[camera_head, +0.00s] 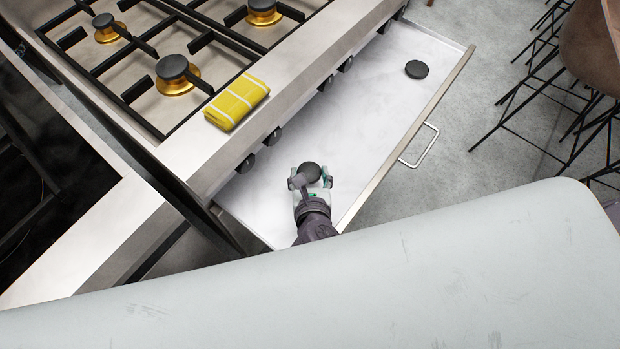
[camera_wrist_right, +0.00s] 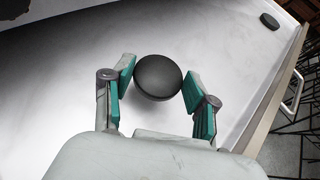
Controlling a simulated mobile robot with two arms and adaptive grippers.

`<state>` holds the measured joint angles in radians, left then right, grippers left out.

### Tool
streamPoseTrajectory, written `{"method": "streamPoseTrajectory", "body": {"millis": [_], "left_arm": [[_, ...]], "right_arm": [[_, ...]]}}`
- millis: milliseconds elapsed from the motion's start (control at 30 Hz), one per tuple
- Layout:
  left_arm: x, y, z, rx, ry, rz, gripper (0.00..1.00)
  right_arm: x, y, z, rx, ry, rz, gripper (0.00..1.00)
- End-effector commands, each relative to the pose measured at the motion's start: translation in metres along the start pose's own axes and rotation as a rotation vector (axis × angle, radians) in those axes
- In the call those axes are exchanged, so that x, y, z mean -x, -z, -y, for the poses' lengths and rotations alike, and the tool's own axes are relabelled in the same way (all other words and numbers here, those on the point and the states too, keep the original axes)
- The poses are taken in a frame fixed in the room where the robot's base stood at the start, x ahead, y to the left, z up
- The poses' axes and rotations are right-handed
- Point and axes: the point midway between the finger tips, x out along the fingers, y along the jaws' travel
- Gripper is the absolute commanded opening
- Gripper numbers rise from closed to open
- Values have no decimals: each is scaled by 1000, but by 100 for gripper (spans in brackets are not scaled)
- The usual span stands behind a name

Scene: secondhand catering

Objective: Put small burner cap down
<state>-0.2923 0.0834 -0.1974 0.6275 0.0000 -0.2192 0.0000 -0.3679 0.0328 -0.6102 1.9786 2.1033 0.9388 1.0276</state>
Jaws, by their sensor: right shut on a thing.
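My right gripper (camera_head: 310,180) is over the near end of the open, white-bottomed drawer (camera_head: 345,135). It is shut on a small, round black burner cap (camera_head: 309,171). In the right wrist view, the burner cap (camera_wrist_right: 158,77) sits between the tips of the gripper's teal-padded fingers (camera_wrist_right: 157,90). I cannot tell whether the cap touches the drawer bottom. A second black cap (camera_head: 416,69) lies flat at the far end of the drawer, and it also shows in the right wrist view (camera_wrist_right: 269,21). My left gripper is not in view.
The stove top (camera_head: 130,60) with black grates and several brass burners is left of the drawer. A folded yellow cloth (camera_head: 237,101) lies on its front edge, above black knobs (camera_head: 272,136). The drawer has a metal handle (camera_head: 420,146). Stools (camera_head: 590,50) stand at right. The drawer's middle is clear.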

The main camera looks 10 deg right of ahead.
Motion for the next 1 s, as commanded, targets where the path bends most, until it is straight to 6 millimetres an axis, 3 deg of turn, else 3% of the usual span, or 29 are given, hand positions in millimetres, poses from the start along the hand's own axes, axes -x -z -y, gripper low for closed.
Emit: {"method": "streamPoseTrajectory", "body": {"millis": [167, 567, 600, 700, 733, 1000], "left_arm": [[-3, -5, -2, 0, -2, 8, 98], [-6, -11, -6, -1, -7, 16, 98], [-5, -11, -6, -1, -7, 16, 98], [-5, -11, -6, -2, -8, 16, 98], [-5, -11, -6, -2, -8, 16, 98], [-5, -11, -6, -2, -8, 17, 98]], "right_arm": [[-12, 20, 0, 3, 0, 0, 16], [-14, 25, 0, 0, 0, 0, 16], [-14, 25, 0, 0, 0, -1, 61], [-14, 25, 0, 0, 0, -1, 78], [-14, 25, 0, 0, 0, -1, 83], [-14, 25, 1, 0, 1, -1, 83]]}}
